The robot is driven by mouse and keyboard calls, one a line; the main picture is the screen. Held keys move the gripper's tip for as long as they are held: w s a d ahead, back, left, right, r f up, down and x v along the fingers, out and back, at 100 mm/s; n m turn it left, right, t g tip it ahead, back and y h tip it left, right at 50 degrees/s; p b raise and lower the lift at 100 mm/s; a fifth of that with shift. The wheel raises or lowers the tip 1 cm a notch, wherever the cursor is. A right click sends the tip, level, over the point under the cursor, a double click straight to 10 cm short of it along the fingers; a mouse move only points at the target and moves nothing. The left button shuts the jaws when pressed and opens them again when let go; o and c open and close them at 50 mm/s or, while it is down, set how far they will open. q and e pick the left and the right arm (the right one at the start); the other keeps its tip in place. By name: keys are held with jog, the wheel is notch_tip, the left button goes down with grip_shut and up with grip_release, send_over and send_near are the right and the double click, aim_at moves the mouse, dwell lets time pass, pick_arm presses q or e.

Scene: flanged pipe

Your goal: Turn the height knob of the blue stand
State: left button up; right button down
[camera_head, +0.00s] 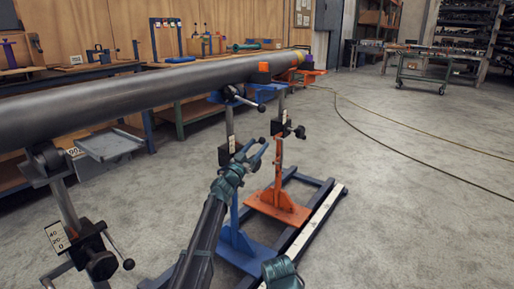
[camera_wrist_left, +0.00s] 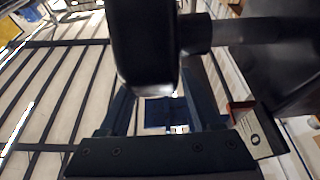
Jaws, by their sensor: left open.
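The blue stand (camera_head: 236,238) holds up the long dark pipe (camera_head: 140,97) near the middle of the head view. Its post carries a clamp block with a white scale label, which also shows in the left wrist view (camera_wrist_left: 262,138). My left gripper (camera_head: 256,147) is open at the height of this block, on its right side. In the left wrist view a thick black round knob (camera_wrist_left: 145,50) with a shaft to the right fills the top middle. It overlaps the left finger and lies in front of the gap. I cannot tell whether a finger touches it.
An orange stand (camera_head: 278,205) with its own black knob (camera_head: 300,132) stands just right of the blue one. Another stand (camera_head: 90,255) holds the pipe at left. Workbenches line the back wall. A cable crosses the open floor (camera_head: 420,220) at right.

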pick_arm(q)
jog(key=s+r, duration=0.1)
jog(key=s, duration=1.5)
jog(key=shift+d+r, duration=0.2)
jog(key=shift+r, duration=0.1)
pick_arm(e)
jog(key=shift+r, duration=0.8)
